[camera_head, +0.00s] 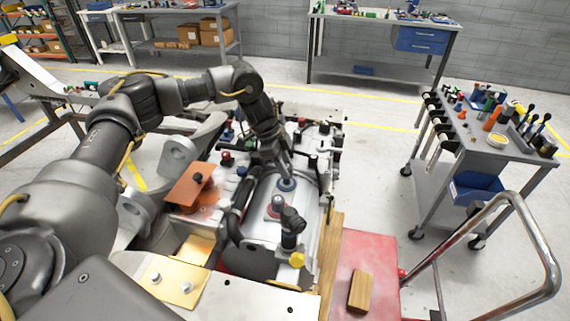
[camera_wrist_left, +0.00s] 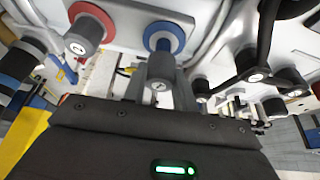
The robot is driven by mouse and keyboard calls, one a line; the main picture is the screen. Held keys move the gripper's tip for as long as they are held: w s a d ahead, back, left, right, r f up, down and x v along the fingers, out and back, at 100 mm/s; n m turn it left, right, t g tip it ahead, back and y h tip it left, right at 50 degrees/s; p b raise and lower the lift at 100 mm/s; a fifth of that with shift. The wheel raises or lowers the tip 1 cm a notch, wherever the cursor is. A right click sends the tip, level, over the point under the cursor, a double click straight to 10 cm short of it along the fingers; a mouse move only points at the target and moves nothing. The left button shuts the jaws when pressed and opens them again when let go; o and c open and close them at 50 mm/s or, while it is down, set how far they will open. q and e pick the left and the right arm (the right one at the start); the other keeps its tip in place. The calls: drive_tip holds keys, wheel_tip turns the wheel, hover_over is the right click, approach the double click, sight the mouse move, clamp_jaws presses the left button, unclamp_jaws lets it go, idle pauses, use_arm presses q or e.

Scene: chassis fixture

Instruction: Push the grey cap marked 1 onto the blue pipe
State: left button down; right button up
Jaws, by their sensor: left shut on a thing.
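My left gripper (camera_head: 284,170) reaches down to the chassis fixture, right at the blue ring of the blue pipe (camera_head: 287,185). In the left wrist view its fingers (camera_wrist_left: 160,90) are shut on a grey cap (camera_wrist_left: 160,68) with a small mark on its face, too small to read. The cap lies in front of the blue pipe's ring (camera_wrist_left: 163,35). How far it sits on the pipe cannot be told. My right gripper is not in view.
A second grey cap (camera_wrist_left: 84,35) sits at a red ring (camera_wrist_left: 98,14) beside the blue one. Black hoses and fittings (camera_head: 291,222) stand close by on the fixture.

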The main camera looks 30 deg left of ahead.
use_arm(q)
drive_tip(key=shift+f+b, duration=0.35)
drive_tip(key=shift+f, duration=0.6)
drive_tip(key=shift+f, duration=0.45)
drive_tip(key=c, duration=1)
unclamp_jaws()
drive_tip(key=shift+f, duration=0.1)
drive_tip(key=shift+c, duration=0.2)
wheel_tip(320, 180, up, 6)
drive_tip(key=p, duration=0.5)
